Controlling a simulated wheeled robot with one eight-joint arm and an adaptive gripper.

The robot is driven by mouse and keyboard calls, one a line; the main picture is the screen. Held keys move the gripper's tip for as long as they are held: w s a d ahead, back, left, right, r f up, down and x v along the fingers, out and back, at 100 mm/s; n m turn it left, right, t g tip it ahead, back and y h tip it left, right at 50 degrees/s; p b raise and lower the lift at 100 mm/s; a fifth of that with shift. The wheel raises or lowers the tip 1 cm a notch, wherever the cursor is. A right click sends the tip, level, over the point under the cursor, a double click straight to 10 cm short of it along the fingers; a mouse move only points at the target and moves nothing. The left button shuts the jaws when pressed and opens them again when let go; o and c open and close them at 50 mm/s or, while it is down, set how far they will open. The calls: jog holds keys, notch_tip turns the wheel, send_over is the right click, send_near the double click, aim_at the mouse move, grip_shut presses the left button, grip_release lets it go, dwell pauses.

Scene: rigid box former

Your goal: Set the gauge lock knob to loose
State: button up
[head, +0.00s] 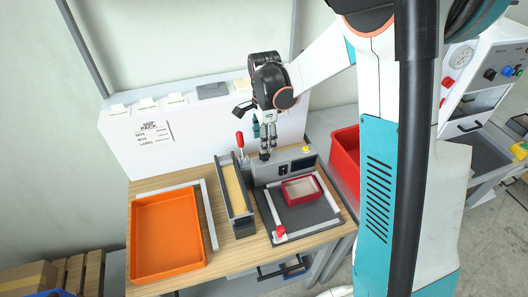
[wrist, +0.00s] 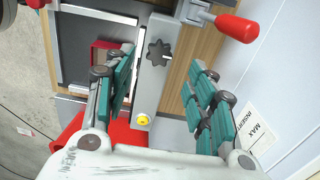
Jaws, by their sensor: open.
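A black star-shaped knob (wrist: 158,52) sits on top of the grey housing (wrist: 143,95) in the wrist view. It lies between the lines of my gripper's two fingers, just beyond their tips, and I see no contact. My gripper (wrist: 166,70) is open and empty, with teal pads on both fingers. In the head view my gripper (head: 267,150) points down at the left end of the grey housing (head: 297,168) and hides the star knob. A red knob (head: 280,232) sits on the pale gauge bar at the dark plate's front. No loose or tight marking is readable.
A red-handled lever (head: 240,140) stands left of my gripper, close to it in the wrist view (wrist: 235,27). A yellow button (head: 306,149) is on the housing. A red tray (head: 300,190), an orange tray (head: 167,235) and a red bin (head: 345,150) are nearby. A white panel stands behind.

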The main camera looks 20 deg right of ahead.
aim_at(264, 157)
notch_tip(264, 157, down, 6)
jog(key=shift+f+b, duration=0.15)
jog(key=shift+b, duration=0.25)
jog(key=c, duration=1.1)
